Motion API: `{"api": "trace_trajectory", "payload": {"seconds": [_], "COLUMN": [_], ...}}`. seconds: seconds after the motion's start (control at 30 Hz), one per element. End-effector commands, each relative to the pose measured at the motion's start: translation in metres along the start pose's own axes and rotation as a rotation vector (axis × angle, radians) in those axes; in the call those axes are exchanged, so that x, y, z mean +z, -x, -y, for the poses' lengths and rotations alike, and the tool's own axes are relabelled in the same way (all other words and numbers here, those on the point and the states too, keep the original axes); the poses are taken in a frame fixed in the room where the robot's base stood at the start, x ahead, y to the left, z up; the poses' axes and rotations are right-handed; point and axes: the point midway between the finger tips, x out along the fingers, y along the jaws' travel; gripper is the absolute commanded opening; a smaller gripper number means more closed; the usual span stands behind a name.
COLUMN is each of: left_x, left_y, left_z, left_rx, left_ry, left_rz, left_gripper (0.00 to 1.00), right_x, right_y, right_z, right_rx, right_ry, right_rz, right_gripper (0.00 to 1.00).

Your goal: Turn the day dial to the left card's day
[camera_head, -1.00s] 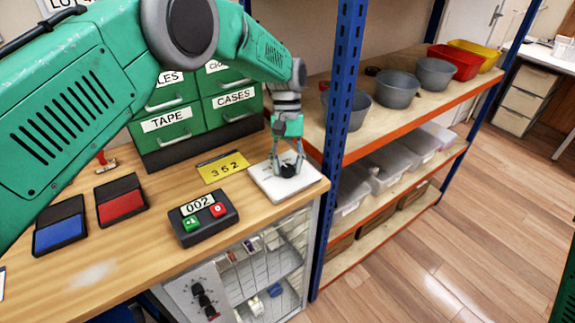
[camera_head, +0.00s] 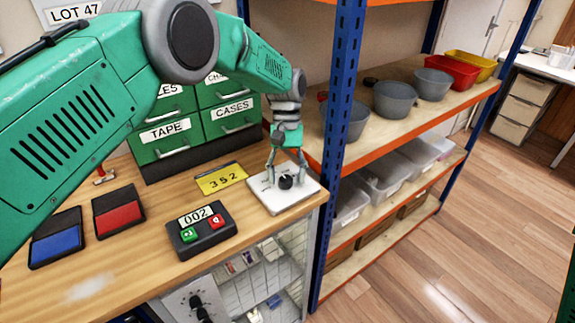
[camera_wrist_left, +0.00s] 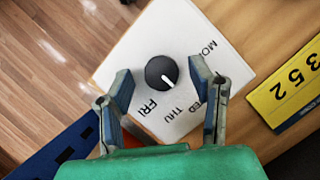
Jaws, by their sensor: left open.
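The day dial is a round black knob (camera_head: 285,182) on a white plate (camera_head: 302,203) near the right end of the bench. In the left wrist view the knob (camera_wrist_left: 160,72) has a white mark pointing down-right, roughly toward THU. FRI, THU and parts of two other day labels are printed around it on the plate (camera_wrist_left: 135,45). My left gripper (camera_head: 286,180) is open over the dial. Its fingers (camera_wrist_left: 162,95) stand on either side of the knob, apart from it. No card with a day is readable. My right gripper is not in view.
A yellow 352 card (camera_head: 220,178) lies left of the plate. A counter box reading 002 (camera_head: 202,232), red (camera_head: 119,212) and blue (camera_head: 56,240) pads are on the bench. Green drawers (camera_head: 190,125) stand behind. A blue shelf post (camera_head: 337,130) rises right of the plate.

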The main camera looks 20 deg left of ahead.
Motion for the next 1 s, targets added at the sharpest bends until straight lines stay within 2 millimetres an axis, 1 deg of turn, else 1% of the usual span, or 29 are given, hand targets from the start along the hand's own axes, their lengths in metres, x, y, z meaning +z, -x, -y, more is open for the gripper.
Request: {"api": "trace_trajectory", "payload": {"seconds": [0.17,0.4,0.5,0.7,0.83,1.0], "left_x": [-0.002,-0.003,-0.004,-0.004,-0.004,-0.003], "left_y": [0.023,0.077,0.096,0.114,0.118,0.118], "left_z": [-0.001,-0.001,-0.002,-0.002,-0.002,-0.002], "left_rx": [0.002,0.002,0.002,0.000,0.000,-0.001], "left_ry": [0.001,0.000,0.000,0.000,0.000,0.000], "left_rz": [-0.005,-0.005,-0.004,-0.001,0.000,0.000], "left_gripper": [0.49,0.49,0.49,0.49,0.49,0.49], "right_x": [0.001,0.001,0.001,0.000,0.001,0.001], "right_y": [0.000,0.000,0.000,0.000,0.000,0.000], "right_z": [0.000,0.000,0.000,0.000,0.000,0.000], "right_rx": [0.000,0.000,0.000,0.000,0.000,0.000], "right_ry": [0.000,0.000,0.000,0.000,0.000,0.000], "right_rz": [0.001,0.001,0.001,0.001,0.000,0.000], "right_gripper": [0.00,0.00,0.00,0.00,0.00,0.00]}}
